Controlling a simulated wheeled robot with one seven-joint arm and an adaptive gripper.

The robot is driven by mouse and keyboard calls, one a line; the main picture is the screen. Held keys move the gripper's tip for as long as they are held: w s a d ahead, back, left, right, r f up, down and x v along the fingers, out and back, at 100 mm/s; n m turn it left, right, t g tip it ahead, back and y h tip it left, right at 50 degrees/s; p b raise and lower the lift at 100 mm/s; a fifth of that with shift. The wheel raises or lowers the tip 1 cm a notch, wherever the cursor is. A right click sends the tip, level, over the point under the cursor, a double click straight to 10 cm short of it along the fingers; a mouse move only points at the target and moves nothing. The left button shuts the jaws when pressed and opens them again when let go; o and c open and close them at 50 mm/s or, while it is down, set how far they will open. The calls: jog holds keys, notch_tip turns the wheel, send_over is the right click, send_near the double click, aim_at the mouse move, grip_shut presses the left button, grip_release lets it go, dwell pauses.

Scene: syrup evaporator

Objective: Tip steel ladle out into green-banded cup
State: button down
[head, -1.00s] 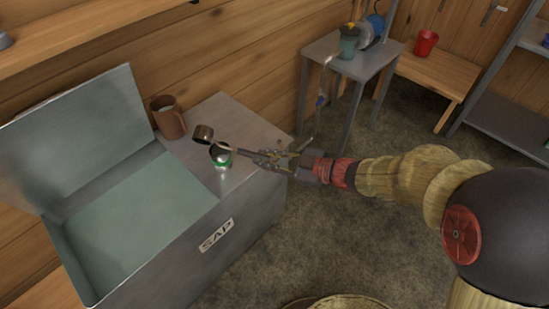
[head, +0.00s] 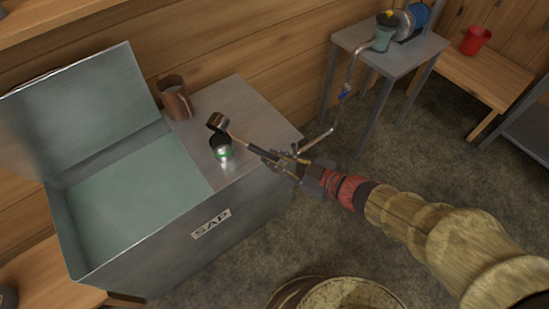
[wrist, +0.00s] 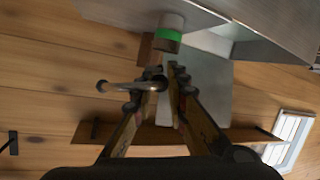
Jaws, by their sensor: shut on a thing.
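The steel ladle (head: 218,122) is in my gripper (head: 268,155), which is shut on its handle. The ladle's small dark bowl is tilted and shows just above the rim of the green-banded cup (head: 222,148) in the head view. Whether anything is in the bowl or pouring out cannot be seen. The cup stands upright on the steel top beside the sap tank. In the wrist view the cup (wrist: 169,32) shows beyond the fingertips (wrist: 165,80), and part of the ladle (wrist: 130,87) lies across to the left of them.
A brown mug (head: 175,100) stands behind the cup, near the wall. The open sap tank (head: 130,265) is to the left.

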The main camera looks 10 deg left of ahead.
jog(key=w+r+m+g+y+p, duration=0.1)
jog(key=w+r+m+g+p, duration=0.2)
jog(key=m+p, duration=0.4)
jog(key=w+d+r+m+g+y+p, duration=0.1)
jog(key=w+r+m+g+y+p, duration=0.1)
jog(key=r+m+g+p, duration=0.3)
jog(key=w+r+m+p, duration=0.1)
jog(key=m+p, duration=0.2)
jog(key=p, duration=0.2)
jog(key=shift+w+d, duration=0.2)
jog(key=shift+w, duration=0.1)
dwell(1.2)
jog(key=shift+d, duration=0.1)
dwell(0.4)
